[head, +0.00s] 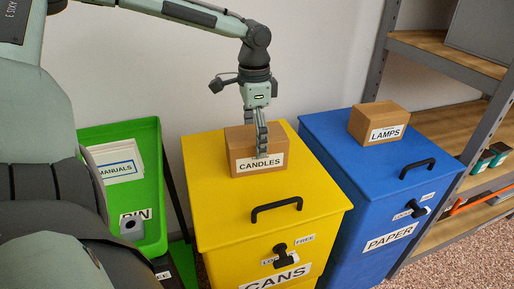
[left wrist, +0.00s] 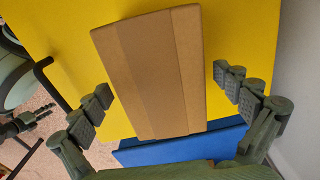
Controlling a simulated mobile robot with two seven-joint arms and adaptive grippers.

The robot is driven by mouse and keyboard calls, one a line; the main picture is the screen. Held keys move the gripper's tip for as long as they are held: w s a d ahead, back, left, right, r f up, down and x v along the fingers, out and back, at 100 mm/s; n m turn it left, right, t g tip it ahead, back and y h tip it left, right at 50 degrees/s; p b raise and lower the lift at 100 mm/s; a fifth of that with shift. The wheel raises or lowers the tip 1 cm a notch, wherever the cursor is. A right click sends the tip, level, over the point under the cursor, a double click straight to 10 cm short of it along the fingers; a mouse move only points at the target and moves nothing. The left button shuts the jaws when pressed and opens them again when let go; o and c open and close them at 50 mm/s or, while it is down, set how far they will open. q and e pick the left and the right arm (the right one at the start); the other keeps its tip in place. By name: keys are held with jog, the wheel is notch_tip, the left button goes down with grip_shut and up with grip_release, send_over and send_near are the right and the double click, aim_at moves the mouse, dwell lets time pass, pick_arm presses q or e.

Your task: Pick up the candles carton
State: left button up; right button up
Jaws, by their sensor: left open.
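The candles carton (head: 258,160) is a brown box with a white CANDLES label, sitting on the yellow cans bin's lid (head: 225,210). My left gripper (head: 261,150) points down over the carton, with a finger in front of its labelled face. In the left wrist view, the carton (left wrist: 150,70) lies between the open fingers of my left gripper (left wrist: 165,95), with a gap on each side. The carton's underside is hidden.
The blue paper bin (head: 335,135) stands right of the yellow one, with a lamps carton (head: 378,122) on its lid. A green bin (head: 150,200) with a manuals stack (head: 118,162) is at left. Metal shelving (head: 450,120) stands at right.

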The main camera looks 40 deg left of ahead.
pick_arm(q)
notch_tip(320, 180, down, 4)
jog(key=shift+w+r, duration=0.1)
jog(key=c, duration=1.5)
jog(key=shift+c, duration=0.2)
jog(key=shift+r, duration=0.1)
